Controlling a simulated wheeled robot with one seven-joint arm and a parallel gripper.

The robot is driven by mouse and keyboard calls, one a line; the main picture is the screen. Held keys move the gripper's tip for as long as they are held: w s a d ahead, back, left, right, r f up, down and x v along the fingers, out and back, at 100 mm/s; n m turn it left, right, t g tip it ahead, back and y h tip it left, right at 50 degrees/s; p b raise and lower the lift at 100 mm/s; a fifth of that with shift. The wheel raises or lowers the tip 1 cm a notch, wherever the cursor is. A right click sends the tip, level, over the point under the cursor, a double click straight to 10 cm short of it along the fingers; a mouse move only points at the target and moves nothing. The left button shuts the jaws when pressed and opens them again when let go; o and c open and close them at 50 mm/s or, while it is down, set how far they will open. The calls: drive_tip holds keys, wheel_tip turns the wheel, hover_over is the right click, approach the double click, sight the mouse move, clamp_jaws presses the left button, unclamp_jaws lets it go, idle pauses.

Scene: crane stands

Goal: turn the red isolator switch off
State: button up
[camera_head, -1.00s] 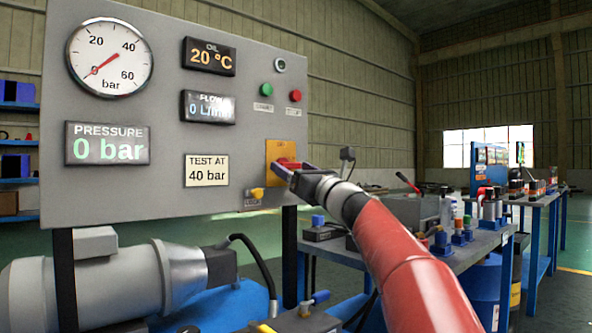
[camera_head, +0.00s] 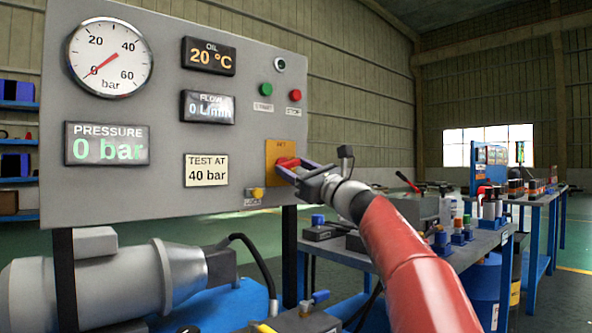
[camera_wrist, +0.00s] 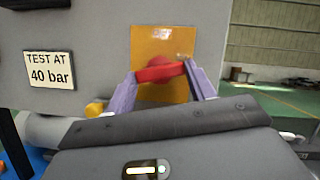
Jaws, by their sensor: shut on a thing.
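The red isolator switch (camera_head: 287,162) sits on a yellow plate (camera_head: 275,150) at the lower right of the grey panel. In the wrist view its red handle (camera_wrist: 160,72) lies nearly level, tilted slightly up to the right, across the yellow plate (camera_wrist: 178,40). My gripper (camera_head: 293,169) reaches it from the right. In the wrist view my gripper's two fingers (camera_wrist: 161,78) stand at the two ends of the handle, shut on it. The handle's far side is hidden.
The grey panel (camera_head: 150,195) carries a pressure gauge (camera_head: 110,57) at zero, a green button (camera_head: 265,89), a red button (camera_head: 295,95) and a yellow lock knob (camera_head: 257,193). A motor (camera_head: 120,280) lies below. A cluttered bench (camera_head: 470,250) stands at right.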

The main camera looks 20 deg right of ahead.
drive_tip(key=n+g, duration=0.1)
drive_tip(key=n, duration=0.1)
drive_tip(key=n+g+y+p, duration=0.1)
drive_tip(key=n, duration=0.1)
drive_tip(key=n+y+p, duration=0.1)
drive_tip(key=n, duration=0.1)
drive_tip(key=shift+w+d+r+g, duration=0.1)
drive_tip(key=shift+d+r+g, duration=0.15)
drive_tip(key=shift+g, duration=0.15)
drive_tip(key=n+p, duration=0.1)
drive_tip(key=n, duration=0.1)
drive_tip(key=n+g+p, duration=0.1)
drive_tip(key=n, duration=0.2)
drive_tip(key=shift+r+g+y, duration=0.2)
drive_tip(key=shift+g+y, duration=0.1)
drive_tip(key=shift+y, duration=0.1)
drive_tip(key=n+g+p, duration=0.1)
drive_tip(key=n+p, duration=0.2)
drive_tip(key=n, duration=0.1)
drive_tip(key=shift+r+n+g, duration=0.1)
drive_tip(key=shift+n+g, duration=0.2)
drive_tip(key=shift+g, duration=0.1)
drive_tip(key=shift+n+g+h+p, duration=0.35)
drive_tip(key=shift+n+p, duration=0.35)
drive_tip(key=shift+n, duration=0.4)
drive_tip(key=o, duration=1)
